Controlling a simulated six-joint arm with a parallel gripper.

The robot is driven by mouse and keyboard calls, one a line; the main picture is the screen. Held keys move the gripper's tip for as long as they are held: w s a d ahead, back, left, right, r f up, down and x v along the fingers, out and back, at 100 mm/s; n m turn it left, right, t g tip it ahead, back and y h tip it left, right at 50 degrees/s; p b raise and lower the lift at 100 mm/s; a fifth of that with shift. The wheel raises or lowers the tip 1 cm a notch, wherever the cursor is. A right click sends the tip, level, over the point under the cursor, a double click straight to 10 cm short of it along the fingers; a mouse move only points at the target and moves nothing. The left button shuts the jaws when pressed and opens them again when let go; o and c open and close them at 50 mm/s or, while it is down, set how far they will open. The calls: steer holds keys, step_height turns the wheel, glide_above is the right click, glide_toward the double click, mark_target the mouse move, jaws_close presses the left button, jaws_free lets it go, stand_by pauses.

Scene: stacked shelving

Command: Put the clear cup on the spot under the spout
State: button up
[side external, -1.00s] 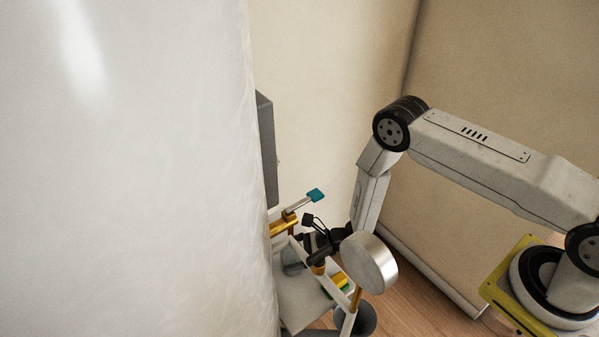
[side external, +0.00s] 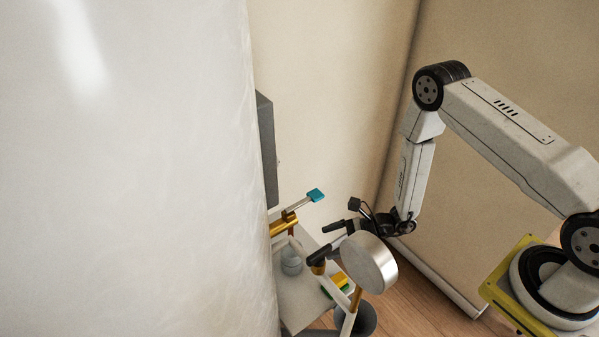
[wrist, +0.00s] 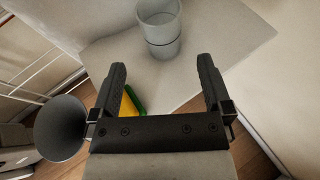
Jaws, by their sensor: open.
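The clear cup (side external: 291,264) stands upright on the pale shelf surface (side external: 303,303), below a brass tap (side external: 283,226) with a teal lever end (side external: 316,195). In the wrist view the cup (wrist: 160,30) is ahead of the fingertips, centred between them and apart from them. My gripper (side external: 327,242) is open and empty, to the right of the cup; its two black fingers also show in the wrist view (wrist: 162,66). The marked spot is not visible, so I cannot tell whether the cup sits exactly on it.
A large white curved surface (side external: 130,170) hides the left side. A silver round object (side external: 369,263) and white shelf rails stand near my gripper. A yellow and green block (side external: 339,281) lies on the shelf. A grey bin (side external: 364,318) is below.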

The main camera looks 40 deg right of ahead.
steer(key=shift+s+d+r, duration=0.15)
steer(key=shift+s+d, duration=0.05)
steer(key=shift+d, duration=0.1)
stand_by(0.4)
steer(key=s+r+n+g+h, duration=0.3)
steer(key=s+r+n+g, duration=0.55)
steer(key=r+n, duration=0.4)
steer(key=s+d+r+n+t+h, duration=0.1)
steer(key=d+r+n+t+h, duration=0.3)
steer(key=d+r+n+h, duration=0.4)
step_height(320, 180, up, 4)
steer(key=d+n, duration=0.1)
steer(key=n, duration=0.3)
steer(key=shift+s+f+h, duration=0.25)
steer(key=shift+h, duration=0.05)
